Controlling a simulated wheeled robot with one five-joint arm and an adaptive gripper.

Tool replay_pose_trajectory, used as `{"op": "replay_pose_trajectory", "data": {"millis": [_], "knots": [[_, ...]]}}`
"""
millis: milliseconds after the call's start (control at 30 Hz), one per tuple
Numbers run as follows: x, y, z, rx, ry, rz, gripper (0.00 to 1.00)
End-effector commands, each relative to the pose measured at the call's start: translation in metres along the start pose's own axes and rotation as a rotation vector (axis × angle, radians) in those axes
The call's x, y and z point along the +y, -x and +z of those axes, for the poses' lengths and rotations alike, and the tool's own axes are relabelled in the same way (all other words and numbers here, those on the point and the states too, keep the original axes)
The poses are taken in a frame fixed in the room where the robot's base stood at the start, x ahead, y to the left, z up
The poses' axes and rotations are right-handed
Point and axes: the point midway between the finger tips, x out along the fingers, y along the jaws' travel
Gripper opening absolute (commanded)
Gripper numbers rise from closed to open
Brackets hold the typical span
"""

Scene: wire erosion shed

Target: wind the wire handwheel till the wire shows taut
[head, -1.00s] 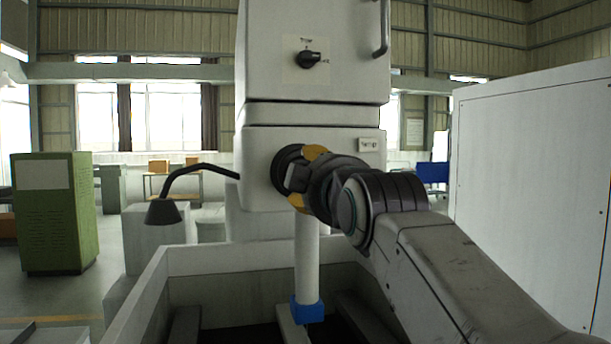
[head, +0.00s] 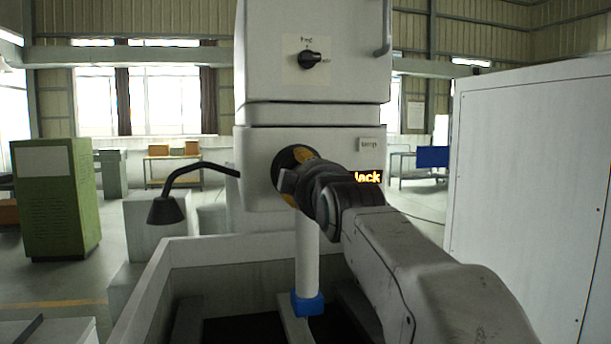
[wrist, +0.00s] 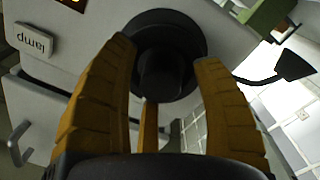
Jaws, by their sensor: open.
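The black round handwheel (head: 281,166) is on the front of the white machine head (head: 257,190), partly hidden by my gripper (head: 297,172). In the wrist view the handwheel (wrist: 185,32) is a dark disc with a dark hub or knob at its middle. My gripper's yellow fingers (wrist: 165,75) are open, one on each side of the hub. I cannot tell whether they touch it. A lit display (head: 369,178) shows orange letters ending in "lack"; my arm hides its left part. Only its edge (wrist: 72,3) shows in the wrist view. No wire can be made out.
A black rotary switch (head: 309,60) sits above, and a "lamp" label (head: 368,144) at right. A black lamp arm (head: 200,168) juts left. A white-walled tank (head: 225,250) lies below, with a blue-ended column (head: 307,303). A tall white cabinet (head: 530,180) stands right.

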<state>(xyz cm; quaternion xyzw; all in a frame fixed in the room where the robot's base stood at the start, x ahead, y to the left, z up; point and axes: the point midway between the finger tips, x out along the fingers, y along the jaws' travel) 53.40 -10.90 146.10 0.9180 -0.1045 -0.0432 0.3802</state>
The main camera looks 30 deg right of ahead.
Motion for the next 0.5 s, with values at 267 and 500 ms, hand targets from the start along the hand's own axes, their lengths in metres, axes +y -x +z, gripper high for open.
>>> {"op": "replay_pose_trajectory", "data": {"millis": [267, 500], "knots": [[-0.0001, -0.0001, 0.0001, 0.0, 0.0, 0.0, 0.57], [0.0, 0.0, 0.0, 0.0, 0.0, 0.0, 0.36]]}}
